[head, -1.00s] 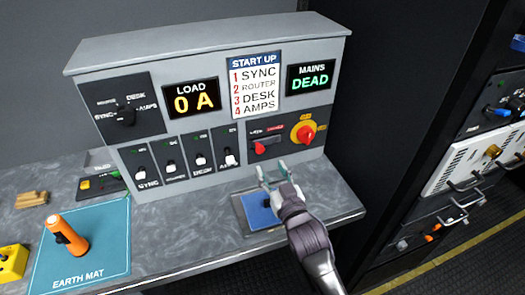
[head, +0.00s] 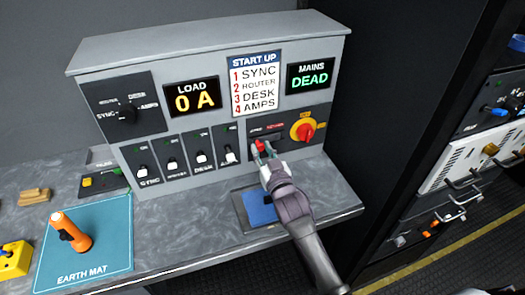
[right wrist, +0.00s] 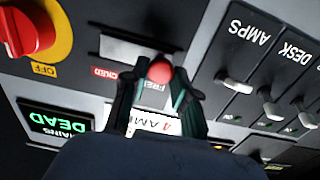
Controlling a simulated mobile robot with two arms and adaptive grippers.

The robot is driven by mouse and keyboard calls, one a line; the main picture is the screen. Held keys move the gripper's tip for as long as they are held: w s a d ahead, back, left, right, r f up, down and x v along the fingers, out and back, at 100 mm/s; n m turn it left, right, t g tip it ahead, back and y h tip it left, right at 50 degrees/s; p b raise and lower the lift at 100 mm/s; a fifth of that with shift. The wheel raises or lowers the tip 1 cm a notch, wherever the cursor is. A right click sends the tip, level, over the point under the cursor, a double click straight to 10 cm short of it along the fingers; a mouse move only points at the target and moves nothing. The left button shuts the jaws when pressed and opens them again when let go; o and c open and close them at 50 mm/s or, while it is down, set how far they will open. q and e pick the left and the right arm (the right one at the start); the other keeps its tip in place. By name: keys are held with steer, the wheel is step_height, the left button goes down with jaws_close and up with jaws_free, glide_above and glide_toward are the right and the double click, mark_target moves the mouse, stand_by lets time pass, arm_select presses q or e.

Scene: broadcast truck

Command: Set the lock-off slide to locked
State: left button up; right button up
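The lock-off slide's red knob (head: 260,146) sits at the left end of its slot on the grey panel, below the red-and-yellow rotary switch (head: 304,131). In the right wrist view the red knob (right wrist: 160,71) is next to the FREE label, and the slot runs on toward the LOCKED label. My right gripper (head: 264,152) is at the panel, with one finger on each side of the knob. In the right wrist view its fingertips (right wrist: 160,76) look slightly apart from the knob. My left gripper is out of view.
Several white-tipped switches (head: 201,157) stand left of the slide. A MAINS display (head: 309,76) reads DEAD and a LOAD display (head: 191,97) reads 0 A. A blue pad (head: 261,210) lies on the bench under my arm.

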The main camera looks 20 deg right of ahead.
mark_target(274, 137)
jaws_close()
steer(key=shift+w+d+p, duration=0.2)
steer(key=shift+d+p, duration=0.2)
steer(key=shift+d, duration=2.1)
steer(key=shift+a, duration=0.1)
steer(key=shift+o, duration=1.7)
jaws_free()
steer(key=o, duration=0.3)
steer(key=shift+d, duration=0.2)
